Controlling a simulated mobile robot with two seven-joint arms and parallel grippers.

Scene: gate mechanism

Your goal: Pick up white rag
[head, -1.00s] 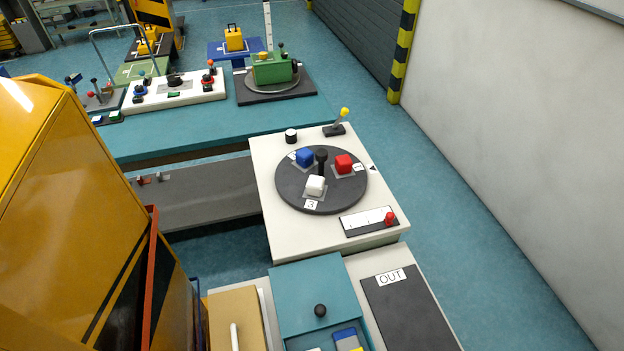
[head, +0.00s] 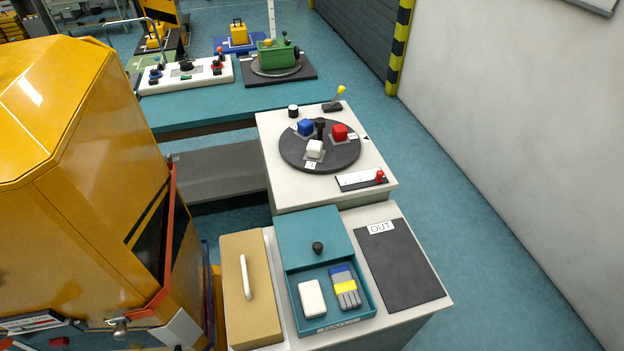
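A white, rounded, flat piece (head: 312,299) lies in the open front part of a teal box (head: 372,308) at the lower middle of the head view. It may be the white rag, but I cannot tell cloth from something solid. The box's teal cover (head: 313,233) with a dark knob sits over the back part. Neither of my grippers shows in this view.
A tan lid with a white handle (head: 250,290) is left of the box. A dark mat labelled OUT (head: 404,268) is on its right. Behind stands a turntable (head: 320,164) with blue, red and white blocks. A large yellow cabinet (head: 80,180) fills the left.

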